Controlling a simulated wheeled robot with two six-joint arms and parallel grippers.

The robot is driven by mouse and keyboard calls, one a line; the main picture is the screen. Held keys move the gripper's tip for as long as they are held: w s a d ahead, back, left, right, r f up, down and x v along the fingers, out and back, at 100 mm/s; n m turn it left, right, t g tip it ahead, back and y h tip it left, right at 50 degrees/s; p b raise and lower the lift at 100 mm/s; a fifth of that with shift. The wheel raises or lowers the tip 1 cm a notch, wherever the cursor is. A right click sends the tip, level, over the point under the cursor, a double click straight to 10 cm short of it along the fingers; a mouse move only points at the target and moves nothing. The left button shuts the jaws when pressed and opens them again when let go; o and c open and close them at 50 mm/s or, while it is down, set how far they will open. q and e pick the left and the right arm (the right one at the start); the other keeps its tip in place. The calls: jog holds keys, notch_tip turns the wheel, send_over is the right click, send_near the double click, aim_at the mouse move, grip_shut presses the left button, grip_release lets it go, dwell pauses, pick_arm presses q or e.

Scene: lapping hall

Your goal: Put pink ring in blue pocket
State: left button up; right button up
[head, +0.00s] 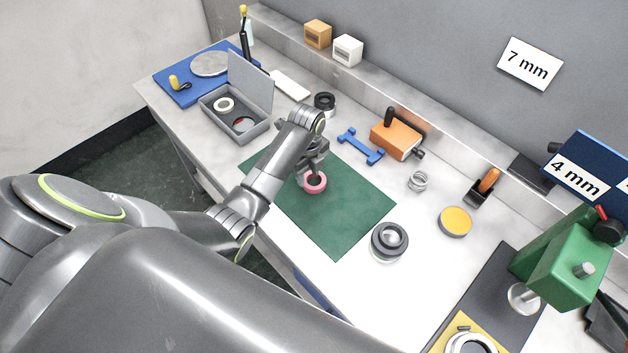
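The pink ring (321,187) shows in the head view at the upper part of the green mat. My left gripper (311,174) reaches down to the ring, with its fingertips at the ring's far side. The fingers are small and partly hidden, so I cannot tell whether they grip it or whether the ring touches the mat. An open grey case (262,132) stands to the left of the mat with its lid raised. I cannot make out a blue pocket. My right gripper is not in view.
The green mat (345,222) is otherwise bare. A dark ring (324,101), a blue spanner-like piece (360,147), an orange block (396,138) and a lens-like piece (389,241) lie around it. A green press (570,265) stands at the right.

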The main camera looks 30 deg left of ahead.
aim_at(307, 186)
pick_arm(q)
jog(key=shift+w+a+f+p, duration=0.15)
jog(key=shift+f+p, duration=0.15)
jog(key=shift+f, duration=1.1)
jog(key=shift+s+a+f+p, duration=0.1)
jog(key=shift+f+p, duration=0.15)
jog(key=shift+f, duration=1.1)
grip_shut()
